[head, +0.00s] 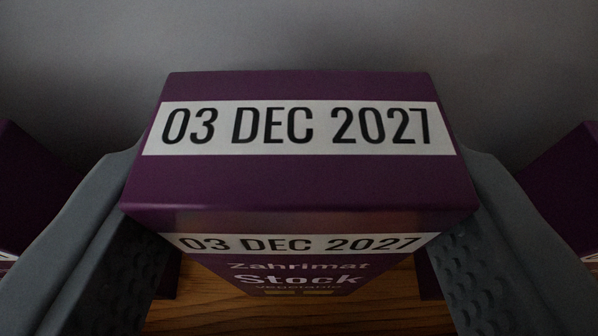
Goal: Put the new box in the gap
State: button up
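A purple box (300,180) fills the middle of the head view. Its top bears a white label reading "03 DEC 2027", and its front repeats the date above "Zahrimat Stock". My gripper (299,190) has one grey finger at each side of the box, and both appear pressed against it. The box looks upright. Its lower end narrows away toward the wooden shelf (385,312), and I cannot tell whether it touches the wood. Purple surfaces show on both sides of it, so it appears to be in the gap between neighbouring boxes.
Another purple box (28,190) stands at the left edge and one (567,190) at the right edge, both partly hidden by my fingers. A plain grey wall (300,35) lies behind. Bare wood shows in front of the held box.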

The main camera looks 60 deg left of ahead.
jog(key=shift+f, duration=0.5)
jog(key=o, duration=1.5)
jog(key=shift+f, duration=0.1)
jog(key=shift+r, duration=0.3)
jog(key=v, duration=1.2)
